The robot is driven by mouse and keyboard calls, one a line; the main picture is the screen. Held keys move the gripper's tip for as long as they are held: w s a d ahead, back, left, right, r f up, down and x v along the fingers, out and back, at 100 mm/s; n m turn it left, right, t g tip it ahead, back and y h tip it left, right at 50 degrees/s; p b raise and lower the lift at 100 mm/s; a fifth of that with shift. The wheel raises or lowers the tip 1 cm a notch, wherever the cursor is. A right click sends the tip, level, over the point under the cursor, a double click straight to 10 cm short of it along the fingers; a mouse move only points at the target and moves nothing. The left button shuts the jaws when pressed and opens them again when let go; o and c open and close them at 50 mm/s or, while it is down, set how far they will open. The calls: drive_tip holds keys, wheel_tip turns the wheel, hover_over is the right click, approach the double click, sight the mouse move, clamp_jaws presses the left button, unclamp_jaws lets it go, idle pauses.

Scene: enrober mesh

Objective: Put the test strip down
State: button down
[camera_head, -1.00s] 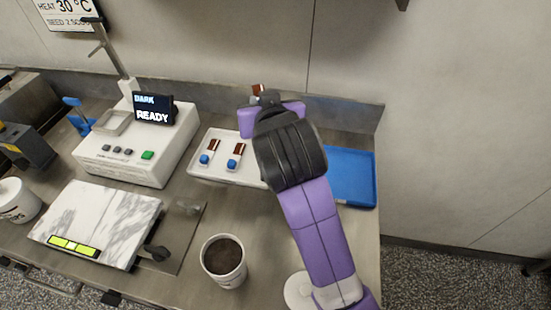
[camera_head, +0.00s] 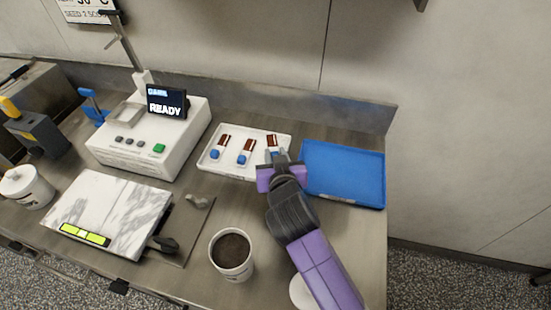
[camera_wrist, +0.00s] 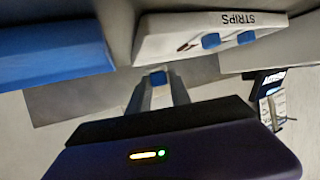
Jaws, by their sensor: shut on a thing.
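My gripper (camera_head: 275,160) is shut on a test strip (camera_head: 271,141) with a brown end and a blue end. The strip stands over the right end of the white strip tray (camera_head: 225,170) in the head view. In the wrist view, the blue end (camera_wrist: 158,78) shows between my gripper's fingertips (camera_wrist: 158,82), and the tray (camera_wrist: 200,48), marked STRIPS, lies beyond. I cannot tell whether the strip touches the tray. Two more strips, the left one (camera_head: 219,146) and the middle one (camera_head: 246,152), lie in the tray.
A blue tray (camera_head: 345,186) is just right of the white tray. A white machine (camera_head: 135,157) reading READY stands to the left. A cup of dark stuff (camera_head: 232,254) and a marble slab (camera_head: 120,205) are nearer the front.

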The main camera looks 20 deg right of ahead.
drive_tip(key=shift+f, duration=0.8)
drive_tip(key=shift+f+b, duration=0.35)
drive_tip(key=shift+f, duration=0.05)
drive_tip(key=c, duration=1.2)
unclamp_jaws()
drive_tip(key=shift+r, duration=0.15)
drive_tip(key=shift+r+p, duration=0.3)
drive_tip(key=shift+p, duration=0.1)
drive_tip(key=b+v, duration=0.1)
drive_tip(key=v, duration=1)
drive_tip(key=shift+s+a+f, duration=0.1)
drive_tip(key=shift+s, duration=0.4)
